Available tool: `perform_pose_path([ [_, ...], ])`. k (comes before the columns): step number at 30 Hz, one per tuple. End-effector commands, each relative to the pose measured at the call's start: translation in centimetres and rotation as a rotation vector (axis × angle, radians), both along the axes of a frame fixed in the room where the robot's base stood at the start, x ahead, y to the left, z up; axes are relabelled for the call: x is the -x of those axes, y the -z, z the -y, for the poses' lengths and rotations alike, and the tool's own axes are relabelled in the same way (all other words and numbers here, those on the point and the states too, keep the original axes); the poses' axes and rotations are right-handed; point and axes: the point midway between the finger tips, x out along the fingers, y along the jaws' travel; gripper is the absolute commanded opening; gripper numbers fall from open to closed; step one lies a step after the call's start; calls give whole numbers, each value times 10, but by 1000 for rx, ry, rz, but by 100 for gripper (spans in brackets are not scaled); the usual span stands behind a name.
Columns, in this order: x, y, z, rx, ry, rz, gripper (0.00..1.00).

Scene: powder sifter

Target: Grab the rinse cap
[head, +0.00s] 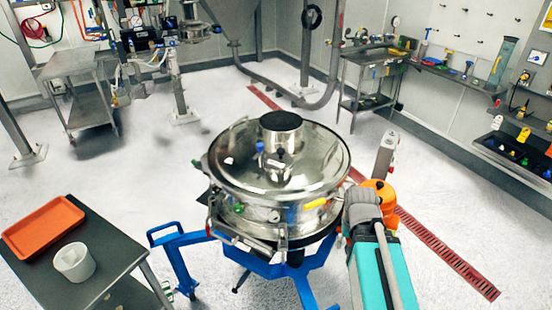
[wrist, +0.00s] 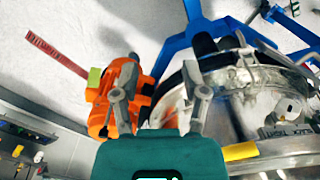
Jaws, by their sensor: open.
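The round steel powder sifter (head: 235,175) stands in the middle of the head view. Its domed lid carries a steel spout with a dark top (head: 281,125), a small blue-topped fitting (head: 260,148) and a small dark-capped fitting (head: 279,155). I cannot tell which of these, if any, is the rinse cap. My gripper (wrist: 160,68) is open and empty in the wrist view, at the sifter's side. Its left finger overlaps an orange motor-like unit (wrist: 102,92). Its right finger is in front of the sifter's rim. In the head view my arm hides the gripper's fingers.
A yellow handle (head: 316,203) sits on the sifter's side, above a blue frame (head: 178,262). A dark table (head: 120,235) at left holds an orange tray (head: 43,226) and white cup (head: 75,262). A cart (head: 372,75) and shelves stand behind. Floor around is mostly clear.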

Motion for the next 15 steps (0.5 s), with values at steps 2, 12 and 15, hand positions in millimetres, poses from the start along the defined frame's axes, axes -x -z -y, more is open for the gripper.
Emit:
perform_pose_path([
  [2,0,0,0,0,0,0,57],
  [12,-2,-1,-1,7,5,1,81],
  [15,-7,-3,-4,27,17,5,81],
])
